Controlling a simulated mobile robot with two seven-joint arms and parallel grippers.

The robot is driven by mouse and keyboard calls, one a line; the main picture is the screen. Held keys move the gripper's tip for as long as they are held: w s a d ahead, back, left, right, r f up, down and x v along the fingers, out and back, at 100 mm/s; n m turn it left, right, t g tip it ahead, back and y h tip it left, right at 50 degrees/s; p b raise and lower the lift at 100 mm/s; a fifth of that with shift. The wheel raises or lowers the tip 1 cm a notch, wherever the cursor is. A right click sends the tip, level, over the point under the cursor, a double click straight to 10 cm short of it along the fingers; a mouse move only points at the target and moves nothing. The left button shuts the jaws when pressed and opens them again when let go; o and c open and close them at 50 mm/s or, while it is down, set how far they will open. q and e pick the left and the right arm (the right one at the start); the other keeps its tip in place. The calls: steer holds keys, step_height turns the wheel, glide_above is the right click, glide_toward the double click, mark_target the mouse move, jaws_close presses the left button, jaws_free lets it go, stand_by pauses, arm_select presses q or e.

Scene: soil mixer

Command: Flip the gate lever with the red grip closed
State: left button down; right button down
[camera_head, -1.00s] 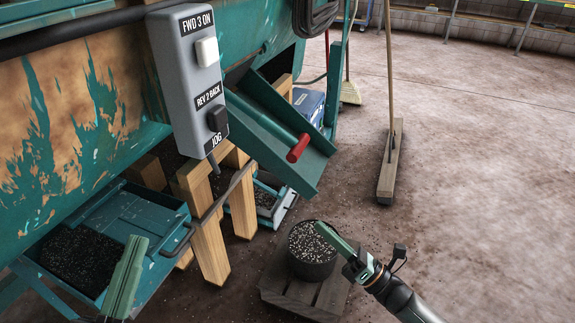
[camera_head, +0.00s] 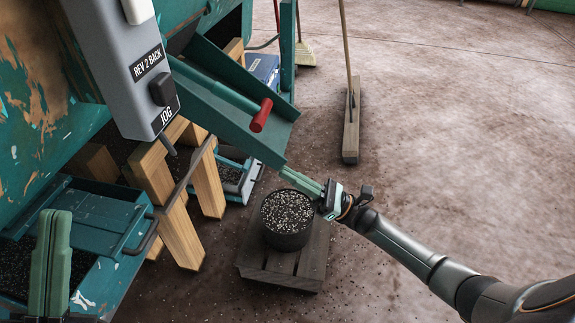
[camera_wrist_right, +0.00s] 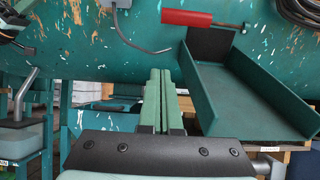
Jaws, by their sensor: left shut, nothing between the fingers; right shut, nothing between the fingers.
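The gate lever's red grip (camera_head: 262,115) sticks out at the side of the teal discharge chute (camera_head: 228,120). In the right wrist view the red grip (camera_wrist_right: 187,18) lies level at the top, above the chute (camera_wrist_right: 240,95). My right gripper (camera_head: 288,172) is shut and empty, just below the chute's lower end and above the black bucket (camera_head: 287,219). Its closed fingers (camera_wrist_right: 160,75) point toward the teal drum, left of the chute and apart from the grip. My left gripper (camera_head: 52,218) is shut and empty at the lower left, in front of the teal tray.
A grey control box (camera_head: 122,65) hangs at the upper left. The bucket of soil stands on a wooden pallet (camera_head: 285,268). Wooden legs (camera_head: 180,235) stand left of it. The floor to the right is clear.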

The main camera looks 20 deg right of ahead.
steer(key=w+a+r+p, duration=0.1)
steer(key=w+a+r, duration=0.2)
steer(key=r, duration=0.5)
steer(key=shift+a, duration=0.8)
steer(key=shift+r, duration=0.2)
